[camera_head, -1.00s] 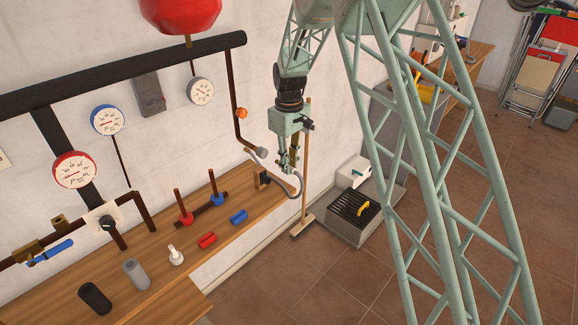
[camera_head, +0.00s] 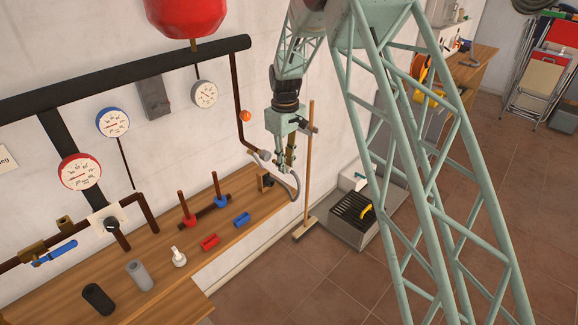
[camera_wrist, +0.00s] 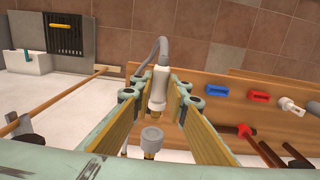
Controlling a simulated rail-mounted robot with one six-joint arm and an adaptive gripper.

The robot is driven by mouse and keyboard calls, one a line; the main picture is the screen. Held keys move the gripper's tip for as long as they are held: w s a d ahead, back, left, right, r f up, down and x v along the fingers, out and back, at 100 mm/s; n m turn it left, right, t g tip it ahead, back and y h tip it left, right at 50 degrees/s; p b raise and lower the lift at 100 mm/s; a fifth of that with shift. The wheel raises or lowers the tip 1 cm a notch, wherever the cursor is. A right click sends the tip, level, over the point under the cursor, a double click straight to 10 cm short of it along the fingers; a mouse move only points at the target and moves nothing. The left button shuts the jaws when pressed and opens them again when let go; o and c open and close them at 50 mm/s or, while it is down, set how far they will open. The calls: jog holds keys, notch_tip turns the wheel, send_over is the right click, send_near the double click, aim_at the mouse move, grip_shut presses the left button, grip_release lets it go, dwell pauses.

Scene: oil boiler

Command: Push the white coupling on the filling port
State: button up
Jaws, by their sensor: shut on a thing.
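The white coupling (camera_wrist: 158,88) sits at the end of a grey hose (camera_wrist: 154,52), between my gripper's two long fingers in the wrist view. My gripper (camera_wrist: 160,100) is shut on it. The filling port (camera_wrist: 152,138), with a round grey end, lies just below the coupling in the wrist view, roughly in line with it. A small gap shows between them. In the head view my gripper (camera_head: 287,166) is close to the right of the port (camera_head: 265,155) at the pipe's lower end. The coupling is mostly hidden there by the fingers.
The wooden bench (camera_head: 206,237) below carries a red piece (camera_head: 210,242), a blue piece (camera_head: 242,219) and a white fitting (camera_head: 178,256). A broom (camera_head: 309,165) leans on the wall just right of my gripper. A grey drain basin (camera_head: 354,218) stands beyond it.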

jog(key=shift+w+a, duration=0.5)
jog(key=shift+a, duration=0.05)
jog(key=shift+w+a+p, duration=0.5)
jog(key=shift+w+a, duration=0.85)
jog(key=shift+a, duration=0.05)
dwell(2.5)
jog(key=o, duration=1)
jog(key=shift+c, duration=0.2)
jog(key=shift+r, duration=0.15)
notch_tip(320, 180, up, 12)
dwell(1.0)
